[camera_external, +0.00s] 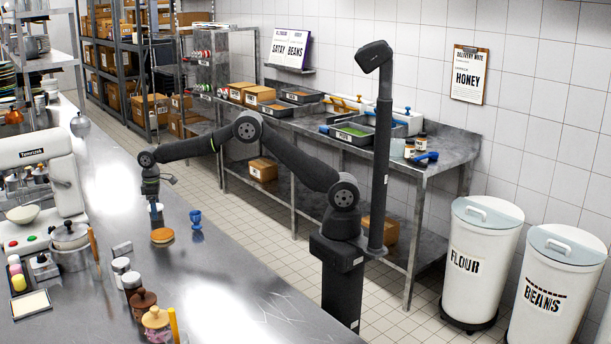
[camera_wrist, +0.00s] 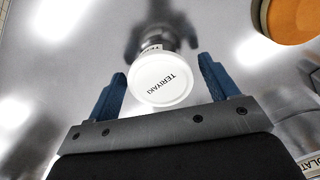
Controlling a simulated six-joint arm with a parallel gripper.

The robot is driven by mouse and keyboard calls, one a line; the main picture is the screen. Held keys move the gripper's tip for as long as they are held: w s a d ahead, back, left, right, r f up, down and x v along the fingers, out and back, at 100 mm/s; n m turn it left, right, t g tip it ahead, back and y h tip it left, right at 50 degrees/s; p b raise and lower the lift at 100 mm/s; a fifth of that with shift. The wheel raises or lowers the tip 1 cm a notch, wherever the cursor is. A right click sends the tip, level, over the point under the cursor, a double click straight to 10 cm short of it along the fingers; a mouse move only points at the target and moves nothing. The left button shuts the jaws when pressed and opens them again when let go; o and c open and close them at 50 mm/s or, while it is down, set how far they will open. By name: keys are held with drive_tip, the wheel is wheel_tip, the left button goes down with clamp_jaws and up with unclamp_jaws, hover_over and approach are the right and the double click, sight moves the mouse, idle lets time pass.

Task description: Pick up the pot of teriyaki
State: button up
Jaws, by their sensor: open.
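In the wrist view the pot of teriyaki (camera_wrist: 163,80) shows its white round lid, printed TERIYAKI, with a bit of a side label behind it. My gripper (camera_wrist: 162,84) is open, with its two blue fingers on either side of the lid. The lid lies between the fingertips in the picture, with a gap on each side; I cannot tell the height between them. In the external view my gripper (camera_external: 155,208) points down over the steel counter, and the pot is too small or hidden there to make out.
An orange-brown round item (camera_external: 162,236) stands near the gripper, also at the wrist view's upper right (camera_wrist: 293,20). A blue cup-like object (camera_external: 196,219) is to its right. A lidded steel pot (camera_external: 70,246) and jars (camera_external: 131,281) stand closer to the camera. Counter to the right is clear.

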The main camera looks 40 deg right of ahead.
drive_tip(key=shift+f, duration=0.4)
drive_tip(key=c, duration=0.9)
drive_tip(key=shift+r, duration=0.1)
